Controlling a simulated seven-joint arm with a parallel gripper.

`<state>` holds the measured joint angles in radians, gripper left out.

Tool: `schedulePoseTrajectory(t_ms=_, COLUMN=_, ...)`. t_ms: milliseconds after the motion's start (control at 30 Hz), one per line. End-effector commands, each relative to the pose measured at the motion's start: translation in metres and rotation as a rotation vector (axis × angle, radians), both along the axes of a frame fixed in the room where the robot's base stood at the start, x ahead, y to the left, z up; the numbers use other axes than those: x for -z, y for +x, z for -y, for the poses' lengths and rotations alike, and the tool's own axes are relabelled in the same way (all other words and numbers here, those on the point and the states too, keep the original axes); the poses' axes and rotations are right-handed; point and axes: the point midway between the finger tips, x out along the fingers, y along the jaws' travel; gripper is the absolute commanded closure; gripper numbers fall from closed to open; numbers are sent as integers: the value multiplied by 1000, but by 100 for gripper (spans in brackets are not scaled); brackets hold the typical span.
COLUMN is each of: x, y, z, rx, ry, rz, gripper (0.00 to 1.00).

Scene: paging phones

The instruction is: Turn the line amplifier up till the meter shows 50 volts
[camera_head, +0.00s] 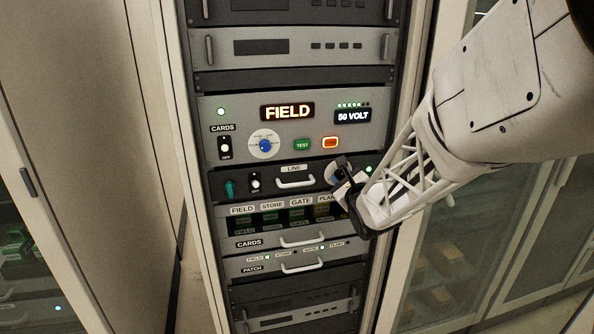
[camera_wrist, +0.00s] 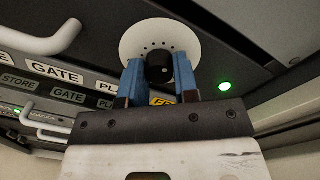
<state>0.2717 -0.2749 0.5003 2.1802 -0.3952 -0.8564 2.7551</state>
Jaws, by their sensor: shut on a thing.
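The LINE panel (camera_head: 318,182) is a dark drawer unit in the rack. Its knob (camera_wrist: 159,68) is black with a white dot and sits on a round white dial (camera_wrist: 133,42) with small dots. My gripper (camera_wrist: 160,78) has its blue fingers on either side of the knob, shut on it. In the head view, my gripper (camera_head: 345,178) covers most of the knob and dial. The meter (camera_head: 353,117) on the panel above reads 50 VOLT, with a row of small green lights (camera_head: 350,104) over it. A green lamp (camera_wrist: 225,86) is lit beside the dial.
Above is the panel with the FIELD display (camera_head: 287,111), a blue selector knob (camera_head: 265,145), a green TEST button (camera_head: 302,145) and a lit orange-red button (camera_head: 330,142). LINE has a handle (camera_head: 296,183) and an OFF switch (camera_head: 255,183). Card and patch drawers with handles sit below.

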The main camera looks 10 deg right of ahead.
Motion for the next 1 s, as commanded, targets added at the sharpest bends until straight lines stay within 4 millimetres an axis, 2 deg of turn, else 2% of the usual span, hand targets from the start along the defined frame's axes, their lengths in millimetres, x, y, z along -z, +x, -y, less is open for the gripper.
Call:
schedulePoseTrajectory(t_ms=300, x=0, y=0, z=0, rx=0, ry=114, rz=0, gripper=95)
schedulePoseTrajectory(t_ms=733, x=0, y=0, z=0, rx=0, ry=125, rz=-1, gripper=95)
schedulePoseTrajectory(t_ms=767, x=0, y=0, z=0, rx=0, ry=125, rz=-1, gripper=69)
schedulePoseTrajectory(t_ms=900, x=0, y=0, z=0, rx=0, ry=125, rz=-1, gripper=47)
schedulePoseTrajectory(t_ms=1000, x=0, y=0, z=0, rx=0, ry=125, rz=-1, gripper=46)
